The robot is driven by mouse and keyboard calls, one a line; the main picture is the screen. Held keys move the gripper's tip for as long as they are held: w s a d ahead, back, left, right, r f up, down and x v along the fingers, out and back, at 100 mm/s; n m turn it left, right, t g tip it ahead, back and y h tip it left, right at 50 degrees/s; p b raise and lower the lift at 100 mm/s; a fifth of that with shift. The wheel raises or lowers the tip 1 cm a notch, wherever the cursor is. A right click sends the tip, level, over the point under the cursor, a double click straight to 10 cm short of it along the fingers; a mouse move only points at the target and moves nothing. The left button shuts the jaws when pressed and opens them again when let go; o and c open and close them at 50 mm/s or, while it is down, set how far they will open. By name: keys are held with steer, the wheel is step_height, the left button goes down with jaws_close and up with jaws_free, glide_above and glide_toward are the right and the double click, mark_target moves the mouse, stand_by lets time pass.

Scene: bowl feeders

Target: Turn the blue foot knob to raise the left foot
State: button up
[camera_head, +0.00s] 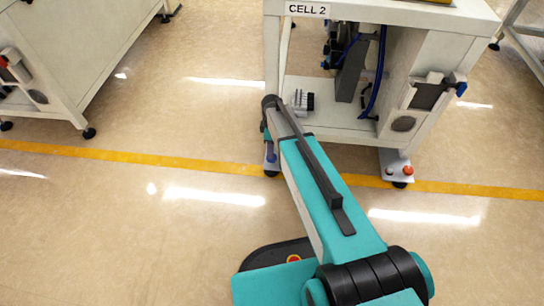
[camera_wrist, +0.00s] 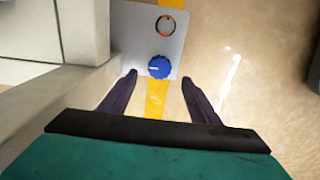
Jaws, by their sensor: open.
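The blue foot knob (camera_wrist: 159,67) sits on a grey foot plate (camera_wrist: 137,40) in the wrist view, with a pale pointer mark on its top. A red-ringed round part (camera_wrist: 166,26) is on the same plate, farther up. My gripper (camera_wrist: 159,80) is open, with one dark finger to the lower left of the knob and one to the lower right. The fingers appear apart from the knob; their height above it is hard to tell. In the head view my arm mostly hides the left foot, and a small bit of blue (camera_head: 271,157) shows at the cabinet's left leg.
The CELL 2 cabinet (camera_head: 440,50) stands ahead, its lower shelf holding a small grey part and blue hoses. Its right foot plate (camera_head: 396,160) carries a red-orange knob (camera_head: 408,171). A yellow floor line (camera_head: 130,157) crosses beneath. Another cabinet (camera_head: 75,50) stands left; floor between is clear.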

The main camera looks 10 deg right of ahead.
step_height(320, 180, down, 7)
steer(key=shift+r+b, duration=0.2)
steer(key=shift+b, duration=0.75)
steer(key=shift+c, duration=0.3)
steer(key=c, duration=1)
